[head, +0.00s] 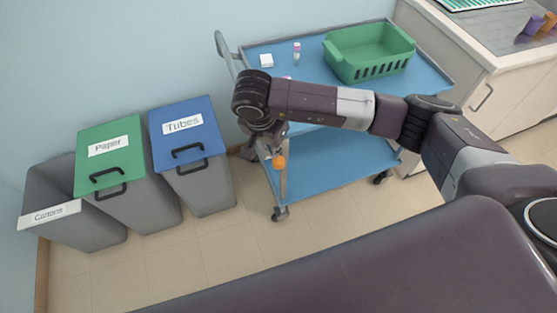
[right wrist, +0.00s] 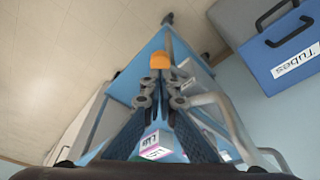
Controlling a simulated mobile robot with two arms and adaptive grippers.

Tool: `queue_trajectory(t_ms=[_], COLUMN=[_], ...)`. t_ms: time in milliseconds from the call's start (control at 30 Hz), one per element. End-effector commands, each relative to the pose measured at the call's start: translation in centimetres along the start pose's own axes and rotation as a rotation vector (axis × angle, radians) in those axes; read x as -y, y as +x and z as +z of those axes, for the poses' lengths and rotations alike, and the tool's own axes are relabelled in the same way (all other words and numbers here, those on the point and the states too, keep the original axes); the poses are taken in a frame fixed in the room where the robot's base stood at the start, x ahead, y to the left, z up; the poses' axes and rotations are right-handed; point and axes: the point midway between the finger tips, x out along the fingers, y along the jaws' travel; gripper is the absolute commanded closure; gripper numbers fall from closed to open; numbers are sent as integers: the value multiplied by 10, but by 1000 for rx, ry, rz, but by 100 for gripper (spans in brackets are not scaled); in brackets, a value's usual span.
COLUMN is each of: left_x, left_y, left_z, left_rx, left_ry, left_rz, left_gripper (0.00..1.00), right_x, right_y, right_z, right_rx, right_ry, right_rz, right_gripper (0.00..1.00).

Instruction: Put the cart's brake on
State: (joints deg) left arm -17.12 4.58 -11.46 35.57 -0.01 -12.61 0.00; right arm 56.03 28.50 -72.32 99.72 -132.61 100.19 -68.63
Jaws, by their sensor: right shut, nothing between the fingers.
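The cart (head: 330,176) has blue shelves and a grey metal frame, and stands against the wall on castors. An orange knob (head: 279,162) sits at the cart's near left corner post; it also shows in the right wrist view (right wrist: 161,61). I cannot tell from its look whether the brake is on. My right gripper (head: 274,148) points down just above the orange knob. In the right wrist view its fingers (right wrist: 162,77) are shut and empty, with their tips close to the knob; contact is unclear. My left gripper is not in view.
A green basket (head: 368,68), a white box (head: 266,61) and a small tube (head: 297,50) stand on the cart's top. Bins labelled Tubes (head: 200,185), Paper (head: 140,205) and Cartons (head: 95,232) stand left of it. A counter (head: 490,85) is at right.

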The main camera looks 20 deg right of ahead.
Motion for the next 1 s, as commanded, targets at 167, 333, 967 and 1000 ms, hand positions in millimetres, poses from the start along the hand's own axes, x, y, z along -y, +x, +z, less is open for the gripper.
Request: queue_trajectory(t_ms=[167, 333, 967, 1000], left_x=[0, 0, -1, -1], left_y=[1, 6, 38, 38], left_z=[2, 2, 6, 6], left_rx=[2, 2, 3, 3], left_ry=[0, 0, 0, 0], left_rz=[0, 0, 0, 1], left_gripper=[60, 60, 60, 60], right_x=[0, 0, 0, 0], right_y=[2, 12, 71, 71], right_z=[1, 1, 1, 1], right_rx=[2, 3, 2, 2], right_ry=[1, 2, 3, 3], right_rz=[0, 1, -1, -1], right_gripper=[100, 100, 100, 100])
